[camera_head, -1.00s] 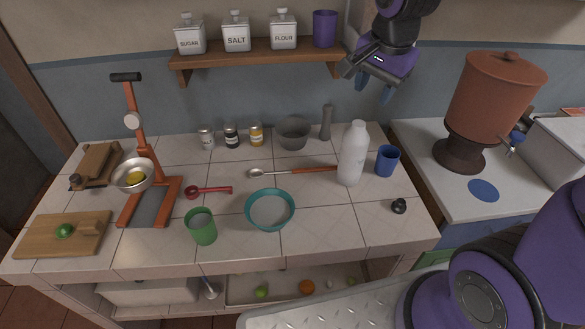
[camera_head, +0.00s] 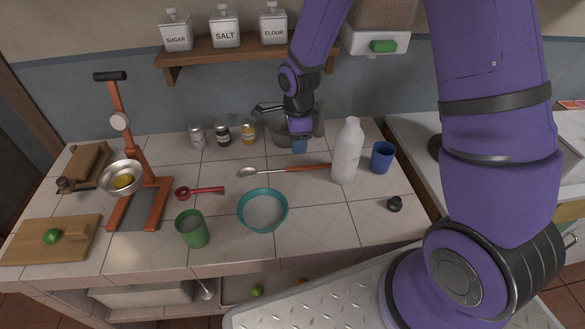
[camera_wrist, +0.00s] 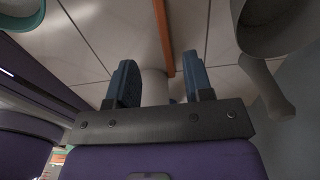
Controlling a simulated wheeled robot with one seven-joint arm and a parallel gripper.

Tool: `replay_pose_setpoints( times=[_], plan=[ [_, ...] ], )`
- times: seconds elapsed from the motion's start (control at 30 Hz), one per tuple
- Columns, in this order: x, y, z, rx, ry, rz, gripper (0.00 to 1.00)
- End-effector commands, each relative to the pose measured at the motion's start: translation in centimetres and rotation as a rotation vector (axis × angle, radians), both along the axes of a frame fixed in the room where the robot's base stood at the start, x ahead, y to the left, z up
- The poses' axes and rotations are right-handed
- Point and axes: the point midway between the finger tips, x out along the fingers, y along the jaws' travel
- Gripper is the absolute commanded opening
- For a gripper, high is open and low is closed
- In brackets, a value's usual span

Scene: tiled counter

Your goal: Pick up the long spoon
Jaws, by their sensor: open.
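The long spoon (camera_head: 290,169) lies on the tiled counter, with a silver bowl end at the left and a reddish-brown handle running right toward the white bottle. Part of its handle (camera_wrist: 163,38) shows in the wrist view, above and between the fingers; its bowl end is out of that view. My gripper (camera_head: 300,145) is open and empty, above the back of the counter, beyond the handle and in front of the grey mortar. In the wrist view my gripper (camera_wrist: 160,82) has its two blue-grey fingers spread apart.
The white bottle (camera_head: 347,152) stands by the handle's right end, with a blue cup (camera_head: 382,157) beside it. The grey mortar (camera_head: 272,128) is behind the spoon. A teal bowl (camera_head: 262,228) and red scoop (camera_head: 200,192) are nearer the front. Tiles around the spoon's bowl end are clear.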

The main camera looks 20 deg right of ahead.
Motion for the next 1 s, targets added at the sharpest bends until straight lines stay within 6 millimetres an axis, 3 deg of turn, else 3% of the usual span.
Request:
replay_pose_setpoints(
  times=[0.2,0.47,0.8,1.0],
  plan=[
    [-0.1,0.0,-3.1,0.000,0.003,0.001,0.47],
    [0.0,0.1,-4.6,0.000,0.002,0.002,0.47],
    [0.3,0.3,-8.6,0.001,0.003,0.002,0.47],
    [0.4,0.3,-9.3,0.000,0.001,0.002,0.47]
  ],
)
